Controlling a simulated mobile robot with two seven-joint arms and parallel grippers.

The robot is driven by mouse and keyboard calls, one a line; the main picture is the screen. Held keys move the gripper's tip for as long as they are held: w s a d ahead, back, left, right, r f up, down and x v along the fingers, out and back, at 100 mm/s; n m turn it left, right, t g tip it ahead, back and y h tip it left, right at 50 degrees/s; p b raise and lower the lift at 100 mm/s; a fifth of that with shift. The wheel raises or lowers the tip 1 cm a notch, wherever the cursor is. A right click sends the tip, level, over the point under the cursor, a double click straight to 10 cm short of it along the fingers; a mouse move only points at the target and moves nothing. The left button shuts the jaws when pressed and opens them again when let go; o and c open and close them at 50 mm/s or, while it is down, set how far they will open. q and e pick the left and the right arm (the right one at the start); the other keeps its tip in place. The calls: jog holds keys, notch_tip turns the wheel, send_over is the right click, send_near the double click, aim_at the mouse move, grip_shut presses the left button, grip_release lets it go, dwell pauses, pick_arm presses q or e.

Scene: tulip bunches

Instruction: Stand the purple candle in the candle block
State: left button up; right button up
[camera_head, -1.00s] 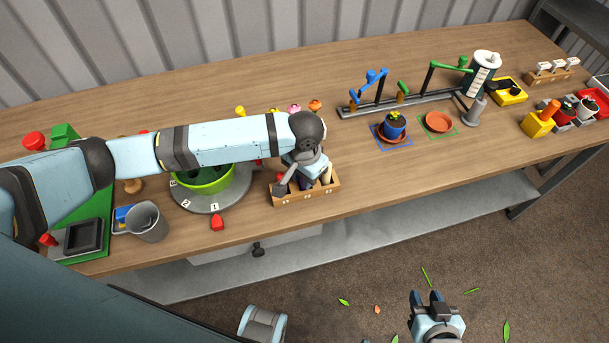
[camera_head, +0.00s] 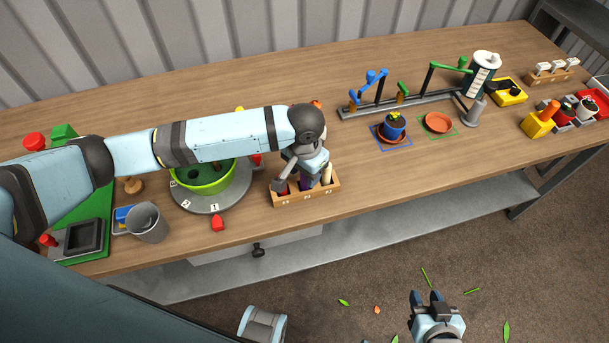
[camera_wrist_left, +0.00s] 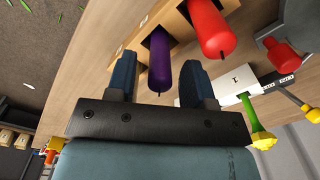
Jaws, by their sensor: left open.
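In the left wrist view the purple candle (camera_wrist_left: 160,62) sticks out of a square slot of the block (camera_wrist_left: 150,24), wick end towards the camera. My left gripper (camera_wrist_left: 160,82) is open, with one finger on each side of the candle and gaps showing. In the head view the left gripper (camera_head: 299,181) is over the block. A red candle (camera_wrist_left: 209,28) stands in the neighbouring slot. My right gripper (camera_head: 427,297) is open and empty over the floor.
A cream candle (camera_head: 327,174) stands at the block's right end. Left of it are a round turntable (camera_head: 235,195) with a green bowl (camera_head: 208,182) and a grey cup (camera_head: 146,222).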

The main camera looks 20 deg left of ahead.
pick_arm(q)
notch_tip(320, 180, up, 10)
jog(key=shift+f, duration=0.15)
dwell(0.5)
jog(key=s+d+f+t+h+p, duration=0.5)
jog(key=d+f+h+p, duration=0.1)
jog(key=d+h, duration=0.1)
jog(key=s+a+f+t+y+p, duration=0.2)
jog(key=s+a+t, duration=0.1)
jog(key=s+a, duration=0.3)
jog(key=s+a+f+n+t+y+p, duration=0.1)
jog(key=s+a+f+t+p, duration=0.1)
jog(key=s+a, duration=0.4)
jog(key=shift+s+f+t+y, duration=0.15)
jog(key=shift+f+t+y, duration=0.15)
jog(key=shift+t+y, duration=0.15)
jog(key=shift+a, duration=0.1)
